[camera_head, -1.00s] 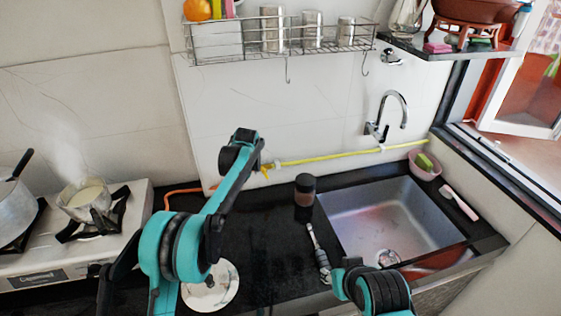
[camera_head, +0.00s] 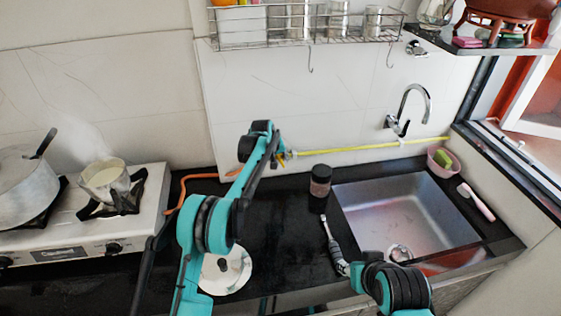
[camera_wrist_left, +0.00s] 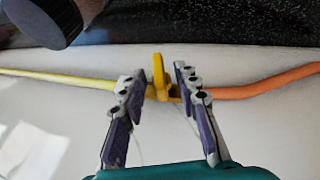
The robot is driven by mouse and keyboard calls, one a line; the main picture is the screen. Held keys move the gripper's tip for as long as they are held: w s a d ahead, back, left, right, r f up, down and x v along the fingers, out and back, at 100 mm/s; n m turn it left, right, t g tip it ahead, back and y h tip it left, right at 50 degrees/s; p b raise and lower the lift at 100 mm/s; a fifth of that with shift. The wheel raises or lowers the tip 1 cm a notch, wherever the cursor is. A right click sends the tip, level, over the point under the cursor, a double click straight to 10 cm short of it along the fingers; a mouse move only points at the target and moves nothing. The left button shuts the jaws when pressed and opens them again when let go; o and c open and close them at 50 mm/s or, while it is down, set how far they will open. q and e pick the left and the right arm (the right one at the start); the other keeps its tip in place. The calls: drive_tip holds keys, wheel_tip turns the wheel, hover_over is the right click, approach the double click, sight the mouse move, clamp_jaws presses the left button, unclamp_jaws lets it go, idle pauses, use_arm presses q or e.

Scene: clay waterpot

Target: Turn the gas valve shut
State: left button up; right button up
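The gas valve is a small yellow handle (camera_wrist_left: 158,76) on a pipe by the wall, with a yellow hose on one side and an orange hose on the other. In the head view the valve (camera_head: 283,157) is small and partly hidden by my left gripper (camera_head: 277,158). In the left wrist view my left gripper (camera_wrist_left: 160,84) is open, with one finger on each side of the handle. A gap shows between the right finger and the handle; contact on the left side cannot be told.
A stove (camera_head: 130,225) with a steaming pot (camera_head: 105,180) is at left. A sink (camera_head: 405,215) is at right. A wire rack (camera_head: 310,30) hangs above.

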use_arm(q)
drive_tip(key=shift+s+r, duration=0.1)
clamp_jaws()
drive_tip(key=shift+d+y+p, duration=0.1)
drive_tip(key=shift+y+p, duration=0.2)
drive_tip(key=shift+p, duration=0.15)
drive_tip(key=shift+d+r+m+g+y+p, duration=0.2)
drive_tip(key=shift+m+g+y+p, duration=0.15)
drive_tip(key=shift+y+p, duration=0.65)
drive_tip(key=shift+w+f+y+p, duration=0.2)
drive_tip(key=shift+y+p, duration=0.3)
drive_tip(key=shift+y, duration=0.1)
drive_tip(key=shift+a, duration=0.1)
unclamp_jaws()
drive_tip(key=shift+f, duration=0.1)
